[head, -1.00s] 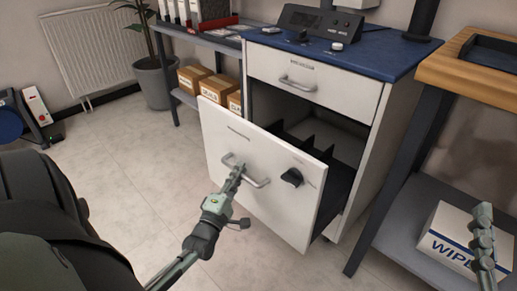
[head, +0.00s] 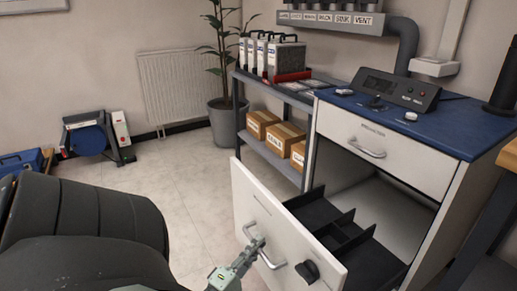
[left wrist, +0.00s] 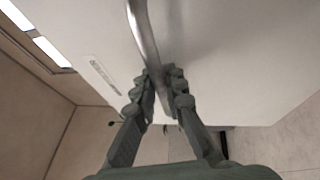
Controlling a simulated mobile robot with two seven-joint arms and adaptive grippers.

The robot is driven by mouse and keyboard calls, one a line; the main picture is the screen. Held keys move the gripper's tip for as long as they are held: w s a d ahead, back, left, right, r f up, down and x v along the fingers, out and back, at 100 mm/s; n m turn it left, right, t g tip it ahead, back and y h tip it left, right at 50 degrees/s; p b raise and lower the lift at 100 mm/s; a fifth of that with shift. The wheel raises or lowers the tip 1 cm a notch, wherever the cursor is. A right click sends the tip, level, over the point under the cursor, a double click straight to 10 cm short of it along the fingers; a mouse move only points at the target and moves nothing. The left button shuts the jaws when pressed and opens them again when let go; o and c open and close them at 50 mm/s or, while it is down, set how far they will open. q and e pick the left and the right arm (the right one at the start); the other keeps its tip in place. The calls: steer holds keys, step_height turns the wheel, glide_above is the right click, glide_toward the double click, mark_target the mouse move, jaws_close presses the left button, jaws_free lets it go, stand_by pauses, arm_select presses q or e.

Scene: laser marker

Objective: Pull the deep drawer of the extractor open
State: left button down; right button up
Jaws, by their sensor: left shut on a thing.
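The extractor (head: 457,190) is a white cabinet with a blue top. Its deep drawer (head: 246,195) stands pulled well out, and black dividers (head: 340,225) show inside. My left gripper (head: 257,246) is shut on the handle. In the left wrist view its fingers (left wrist: 160,85) close around the handle bar (left wrist: 143,35). The upper drawer (head: 385,150) is shut.
A grey shelf (head: 262,149) with cardboard boxes (head: 283,135) stands left of the cabinet. A potted plant (head: 229,125) and a radiator (head: 178,85) are behind. A wooden-topped bench (head: 508,158) is at the right edge. The floor (head: 200,200) left of the drawer is clear.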

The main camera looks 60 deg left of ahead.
arm_select(q)
steer(key=c, duration=1.6)
jaws_free()
steer(key=shift+o, duration=0.2)
steer(key=v, duration=1.2)
steer(key=shift+d+f, duration=0.1)
